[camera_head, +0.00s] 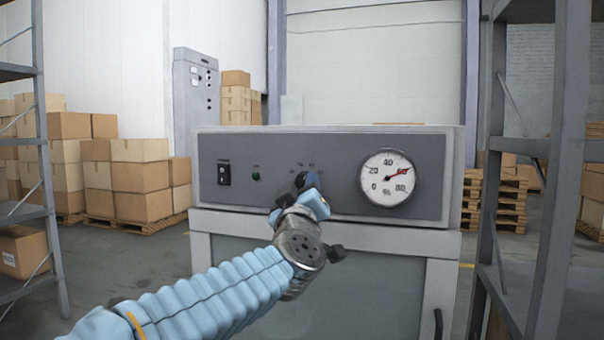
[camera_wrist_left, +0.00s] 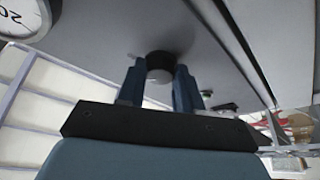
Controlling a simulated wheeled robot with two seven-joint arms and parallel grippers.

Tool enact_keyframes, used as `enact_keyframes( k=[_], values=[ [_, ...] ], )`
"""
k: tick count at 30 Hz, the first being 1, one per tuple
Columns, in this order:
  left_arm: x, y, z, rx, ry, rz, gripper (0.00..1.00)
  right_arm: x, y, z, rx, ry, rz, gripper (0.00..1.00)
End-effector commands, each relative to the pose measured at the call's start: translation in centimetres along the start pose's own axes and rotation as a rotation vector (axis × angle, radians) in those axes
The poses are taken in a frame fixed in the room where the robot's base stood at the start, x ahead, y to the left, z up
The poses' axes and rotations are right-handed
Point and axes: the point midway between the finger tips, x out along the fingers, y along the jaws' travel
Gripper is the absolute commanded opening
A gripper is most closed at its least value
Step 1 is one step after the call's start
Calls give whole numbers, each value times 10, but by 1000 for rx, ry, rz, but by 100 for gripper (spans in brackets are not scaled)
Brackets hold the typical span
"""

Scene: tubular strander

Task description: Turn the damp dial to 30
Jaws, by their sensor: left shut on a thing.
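The damp dial is a round black knob (camera_wrist_left: 158,62) on the grey front panel. In the left wrist view it sits between the two blue fingers of my left gripper (camera_wrist_left: 160,82), which is shut on it. In the head view my left gripper (camera_head: 304,190) is against the panel, and the arm hides most of the knob and part of the scale marks around it. A round white gauge (camera_head: 388,177) marked in % is to the right. My right gripper is not in view.
A black switch (camera_head: 224,173) and a small green lamp (camera_head: 256,177) are on the panel left of the dial. Metal racks stand at the left (camera_head: 45,170) and the right (camera_head: 545,190). Stacked cardboard boxes (camera_head: 140,177) stand behind on pallets.

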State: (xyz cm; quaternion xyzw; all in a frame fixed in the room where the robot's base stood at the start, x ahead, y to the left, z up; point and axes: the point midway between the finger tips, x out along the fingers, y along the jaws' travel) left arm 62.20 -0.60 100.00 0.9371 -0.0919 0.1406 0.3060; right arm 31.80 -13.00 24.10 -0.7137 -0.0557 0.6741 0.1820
Motion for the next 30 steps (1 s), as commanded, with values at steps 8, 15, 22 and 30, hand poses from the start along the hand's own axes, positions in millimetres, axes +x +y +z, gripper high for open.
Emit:
enact_keyframes(
  k=[8, 15, 22, 30],
  values=[
    [2, 5, -4, -241, 0, -102, 4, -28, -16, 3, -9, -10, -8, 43],
    [2, 7, -4, -443, 0, -185, 4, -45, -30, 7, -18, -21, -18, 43],
    [2, 8, -4, -601, -1, -250, 4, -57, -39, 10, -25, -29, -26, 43],
    [2, 8, -4, -713, 1, -297, 4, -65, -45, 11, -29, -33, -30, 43]
  ],
)
